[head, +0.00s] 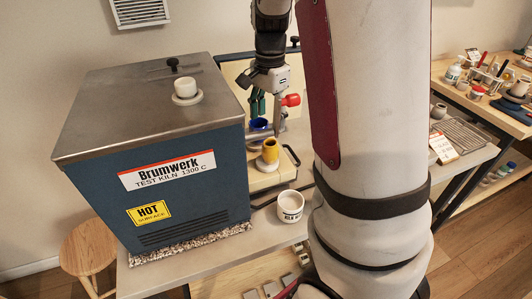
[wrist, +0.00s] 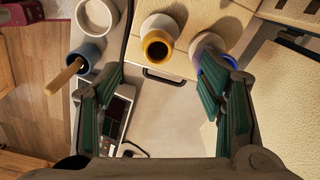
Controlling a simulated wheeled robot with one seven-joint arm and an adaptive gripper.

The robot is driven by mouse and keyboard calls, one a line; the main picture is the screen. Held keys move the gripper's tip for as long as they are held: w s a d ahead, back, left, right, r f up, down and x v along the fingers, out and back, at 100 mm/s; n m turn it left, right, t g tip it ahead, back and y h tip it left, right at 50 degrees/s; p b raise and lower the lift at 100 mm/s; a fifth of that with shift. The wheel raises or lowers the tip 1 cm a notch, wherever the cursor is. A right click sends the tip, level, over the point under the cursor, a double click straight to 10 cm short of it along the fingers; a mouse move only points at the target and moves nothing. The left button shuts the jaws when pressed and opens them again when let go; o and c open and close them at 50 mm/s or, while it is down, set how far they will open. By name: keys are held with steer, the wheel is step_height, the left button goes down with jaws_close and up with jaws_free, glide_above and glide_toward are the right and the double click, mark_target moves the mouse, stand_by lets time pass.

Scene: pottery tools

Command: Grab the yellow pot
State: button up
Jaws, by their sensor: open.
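The yellow pot (head: 269,153) is small, with a yellow upper part and a pale lower part. It stands upright on a cream slab beside the kiln. In the wrist view the yellow pot (wrist: 157,47) shows its dark open mouth, ahead of and between my fingers. My gripper (head: 264,104) is open and empty, above and behind the pot in the head view. In the wrist view my gripper (wrist: 158,85) has its green-padded fingers spread wide, with nothing between the pads. A blue-rimmed pot (head: 259,126) stands close to the yellow one; my right finger partly covers it in the wrist view (wrist: 209,44).
A blue kiln (head: 195,190) with a hot-surface label stands left of the pots. A white cup (head: 290,206) stands in front. A blue cup (wrist: 87,54) with a wooden stick and a device with a dark display (wrist: 119,112) are at left in the wrist view.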

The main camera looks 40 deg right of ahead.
mark_target(269, 151)
step_height(269, 151, down, 12)
steer(key=shift+s+r, duration=0.1)
stand_by(0.5)
steer(key=c, duration=1.3)
